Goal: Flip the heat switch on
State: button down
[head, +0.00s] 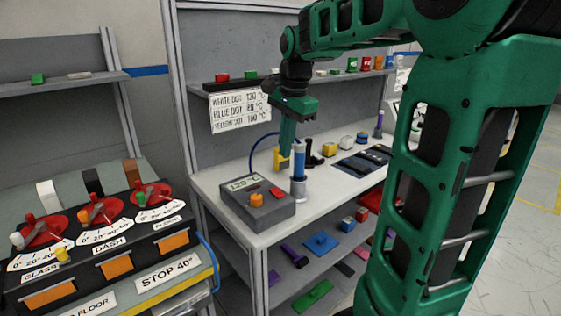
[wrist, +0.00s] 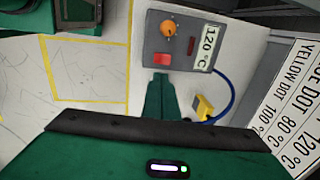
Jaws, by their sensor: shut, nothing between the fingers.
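The grey control box (head: 262,212) sits at the front left of the white workbench. It carries a red switch (head: 277,192), an orange knob (head: 256,200) and a label that reads 120 °C in the wrist view (wrist: 207,47). The red switch (wrist: 162,58) also shows there, near the box edge closest to my fingers, with a dark red strip (wrist: 190,46) beside it. My gripper (head: 285,152) is shut and empty, fingers pointing down, above the bench behind the box. In the wrist view its fingertips (wrist: 160,77) appear just short of the switch. I cannot tell the switch's position.
A blue cylinder on a metal base (head: 298,168) stands beside the box. A yellow part (head: 280,160) is close to my fingertips, with a blue cable behind the box. A temperature sign (head: 240,110) hangs from the shelf. A panel with red dials (head: 98,210) stands at left.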

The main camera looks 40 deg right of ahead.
jog(key=shift+s+r, duration=0.1)
jog(key=shift+r, duration=0.4)
jog(key=s+a+f+n+g, duration=0.1)
jog(key=s+f+n, duration=0.4)
jog(key=s, duration=0.7)
jog(key=s+a+f+n, duration=0.1)
jog(key=s+f+n, duration=0.5)
jog(key=s+f, duration=0.4)
jog(key=s, duration=0.3)
jog(key=shift+s+g, duration=0.25)
jog(key=shift+g, duration=0.15)
